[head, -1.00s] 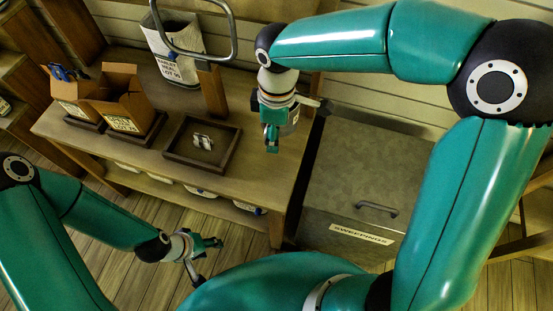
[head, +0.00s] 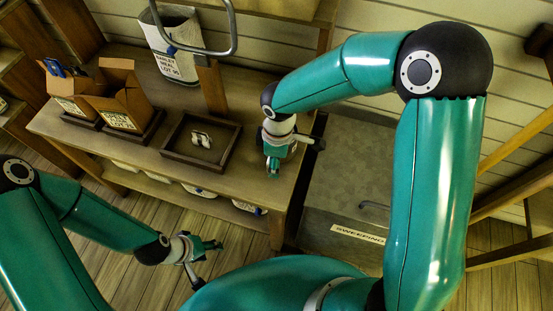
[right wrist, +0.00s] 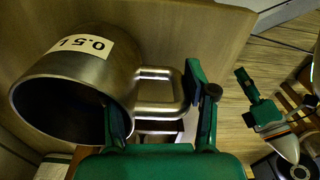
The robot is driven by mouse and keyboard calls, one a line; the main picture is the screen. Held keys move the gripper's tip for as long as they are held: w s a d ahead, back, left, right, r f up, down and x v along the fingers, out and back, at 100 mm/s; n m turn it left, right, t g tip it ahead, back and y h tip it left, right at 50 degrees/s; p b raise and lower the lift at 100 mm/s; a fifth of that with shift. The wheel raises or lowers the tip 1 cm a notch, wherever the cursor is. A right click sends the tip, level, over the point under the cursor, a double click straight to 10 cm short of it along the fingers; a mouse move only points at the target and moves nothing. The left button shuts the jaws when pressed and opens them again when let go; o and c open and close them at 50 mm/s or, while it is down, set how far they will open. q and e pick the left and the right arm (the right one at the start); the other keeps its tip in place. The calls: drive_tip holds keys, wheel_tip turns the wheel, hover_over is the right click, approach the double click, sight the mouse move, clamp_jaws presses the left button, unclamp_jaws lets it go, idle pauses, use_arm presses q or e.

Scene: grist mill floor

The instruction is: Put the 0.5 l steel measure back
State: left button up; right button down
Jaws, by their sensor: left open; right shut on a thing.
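The 0.5 l steel measure (right wrist: 85,75) shows large in the right wrist view. It is a grey metal cup with a white "0.5 L" label and a squared handle (right wrist: 160,93). Its dark open mouth faces the lower left of that picture. My right gripper (right wrist: 160,112) is shut on the measure, with its fingers at the handle side. In the head view my right gripper (head: 272,168) is over the right end of the bench (head: 255,170), and I cannot make out the measure there. My left gripper (head: 203,260) is open and empty, low in front of the bench.
A dark wooden tray (head: 170,154) with small pale objects stands mid-bench. Open cardboard boxes (head: 115,100) stand at the left, a barley meal sack (head: 173,50) behind. A grey bin (head: 350,180) labelled sweepings stands right of the bench. Bare bench top lies right of the tray.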

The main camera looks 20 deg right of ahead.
drive_tip(key=shift+f, duration=0.2)
drive_tip(key=shift+c, duration=1.7)
unclamp_jaws()
drive_tip(key=shift+r, duration=0.1)
drive_tip(key=shift+r, duration=0.25)
wheel_tip(320, 180, up, 12)
drive_tip(key=p, duration=0.2)
drive_tip(key=shift+d, duration=0.2)
drive_tip(key=shift+f, duration=0.15)
